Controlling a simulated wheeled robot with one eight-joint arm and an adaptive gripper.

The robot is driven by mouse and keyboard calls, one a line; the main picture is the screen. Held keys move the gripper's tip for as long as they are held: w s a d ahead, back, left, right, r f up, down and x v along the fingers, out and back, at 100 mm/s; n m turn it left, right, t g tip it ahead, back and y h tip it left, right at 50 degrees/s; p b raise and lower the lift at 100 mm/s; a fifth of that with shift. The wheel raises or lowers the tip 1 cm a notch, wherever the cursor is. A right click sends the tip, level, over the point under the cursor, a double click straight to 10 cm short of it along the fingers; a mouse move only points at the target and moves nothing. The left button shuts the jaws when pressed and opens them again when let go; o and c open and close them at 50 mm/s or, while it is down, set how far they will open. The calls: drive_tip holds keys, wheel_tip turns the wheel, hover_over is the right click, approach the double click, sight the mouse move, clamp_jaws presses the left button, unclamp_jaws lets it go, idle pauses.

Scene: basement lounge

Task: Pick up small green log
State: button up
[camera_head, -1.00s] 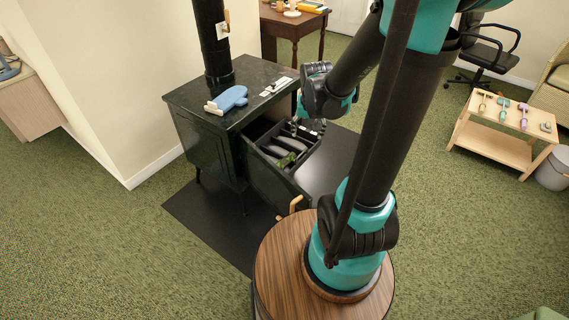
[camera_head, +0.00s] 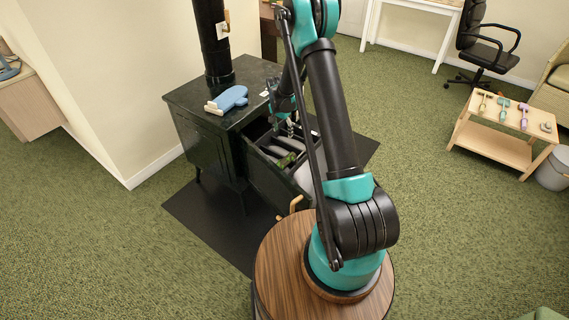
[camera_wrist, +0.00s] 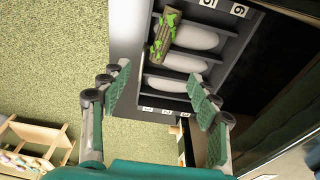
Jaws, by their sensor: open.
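The small green log (camera_head: 286,160) lies in the front part of the open drawer (camera_head: 268,168) of the black stove. In the wrist view the log (camera_wrist: 163,36), brown-grey with bright green patches, rests near the drawer's edge, partly over a pale rounded piece. My gripper (camera_wrist: 157,95) is open and empty, its two green-padded fingers apart with the drawer beyond them. The log is ahead of the fingertips, not between them. In the head view my gripper (camera_head: 283,127) is over the back of the drawer, partly hidden by my arm.
The drawer has dividers and several pale rounded pieces (camera_wrist: 186,63). A blue mitt (camera_head: 232,97) lies on the black stove top (camera_head: 197,92). A low wooden table (camera_head: 495,146) with several small tools stands at right. Green carpet around is mostly free.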

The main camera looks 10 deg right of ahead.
wheel_tip(320, 180, down, 6)
drive_tip(key=w+a+m, duration=0.1)
drive_tip(key=w, duration=0.1)
hover_over(284, 160)
drive_tip(key=f, duration=1.1)
drive_tip(key=shift+w+a+f, duration=0.2)
drive_tip(key=shift+a+f, duration=0.15)
drive_tip(key=shift+f, duration=0.05)
drive_tip(key=shift+s+d+f, duration=0.1)
drive_tip(key=shift+d+f, duration=0.1)
drive_tip(key=shift+f, duration=1.15)
drive_tip(key=shift+d+f, duration=0.2)
drive_tip(key=shift+f, duration=1.15)
drive_tip(key=c, duration=1.4)
